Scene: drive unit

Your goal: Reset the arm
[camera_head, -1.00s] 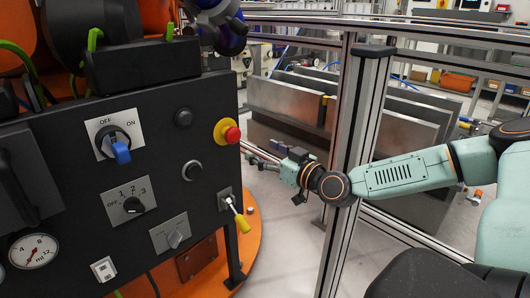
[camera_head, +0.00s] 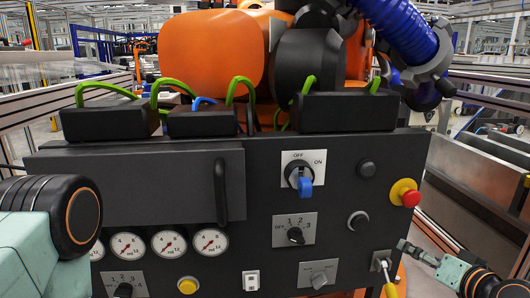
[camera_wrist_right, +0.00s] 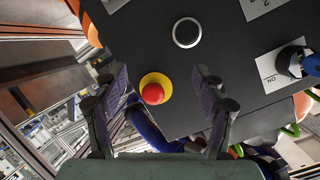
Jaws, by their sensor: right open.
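My right gripper (camera_head: 402,249) is at the lower right of the head view, by the panel's right edge. It is open and empty. In the right wrist view its two spread fingers (camera_wrist_right: 157,88) frame the red emergency stop button on its yellow base (camera_wrist_right: 153,92), with nothing held between them. That button also shows at the panel's right edge in the head view (camera_head: 408,196). My left arm shows at the left edge of the head view; its gripper is out of view.
An orange robot (camera_head: 212,45) stands behind.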

